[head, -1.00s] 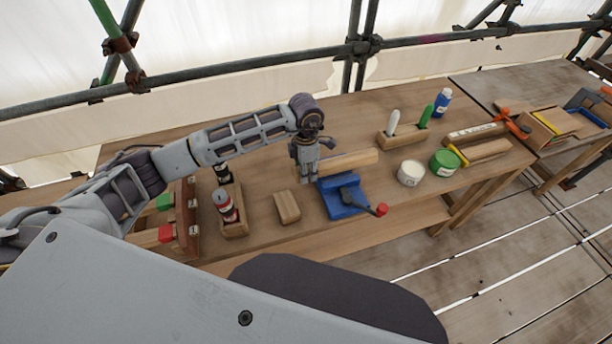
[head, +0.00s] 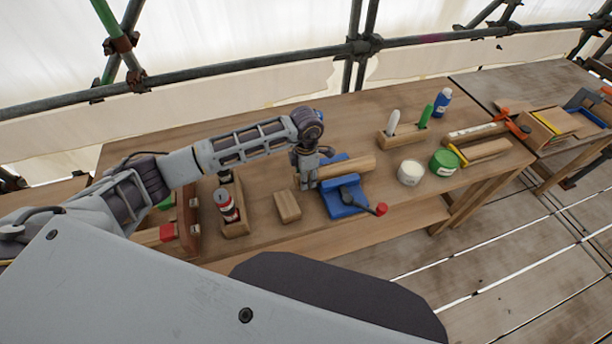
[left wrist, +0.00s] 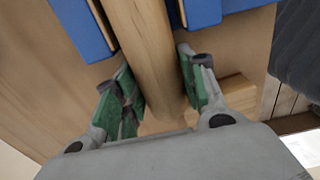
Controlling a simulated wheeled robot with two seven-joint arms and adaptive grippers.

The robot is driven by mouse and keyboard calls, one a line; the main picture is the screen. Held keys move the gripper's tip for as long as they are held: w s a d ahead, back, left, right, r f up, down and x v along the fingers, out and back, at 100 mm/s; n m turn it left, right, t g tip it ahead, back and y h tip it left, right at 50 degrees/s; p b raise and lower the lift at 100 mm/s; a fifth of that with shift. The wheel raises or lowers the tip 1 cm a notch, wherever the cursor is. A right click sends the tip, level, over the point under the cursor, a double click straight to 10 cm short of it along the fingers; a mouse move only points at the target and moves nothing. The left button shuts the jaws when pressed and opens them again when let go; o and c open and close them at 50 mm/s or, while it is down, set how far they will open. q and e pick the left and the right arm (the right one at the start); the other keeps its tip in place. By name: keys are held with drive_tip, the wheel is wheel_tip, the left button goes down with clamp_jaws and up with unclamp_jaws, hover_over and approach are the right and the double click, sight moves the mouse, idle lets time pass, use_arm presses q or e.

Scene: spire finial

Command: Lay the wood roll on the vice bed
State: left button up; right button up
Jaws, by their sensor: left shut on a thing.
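The wood roll (head: 348,167) is a pale round wooden bar lying level over the blue vice (head: 345,197). My left gripper (head: 307,184) is shut on its left end, pointing down. In the left wrist view, the green pads of my left gripper (left wrist: 160,82) flank the roll (left wrist: 148,40). Blue vice parts (left wrist: 84,28) show on both sides of the roll there. The roll runs along the gap between them. I cannot tell whether it touches the bed, which it hides. My right gripper is not in view.
A small wood block (head: 287,206) stands left of the vice, near my left gripper. A wooden holder with a spray can (head: 226,205) is further left. A white tub (head: 410,173) and a green tin (head: 444,162) stand to the right. The vice handle's red knob (head: 381,209) juts forward.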

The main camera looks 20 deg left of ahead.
use_arm(q)
drive_tip(key=shift+f, duration=0.1)
drive_tip(key=o, duration=1.3)
drive_tip(key=shift+c, duration=0.2)
wheel_tip(320, 180, up, 11)
drive_tip(key=shift+f+b, duration=0.1)
drive_tip(key=shift+b, duration=0.8)
drive_tip(key=shift+r, duration=0.7)
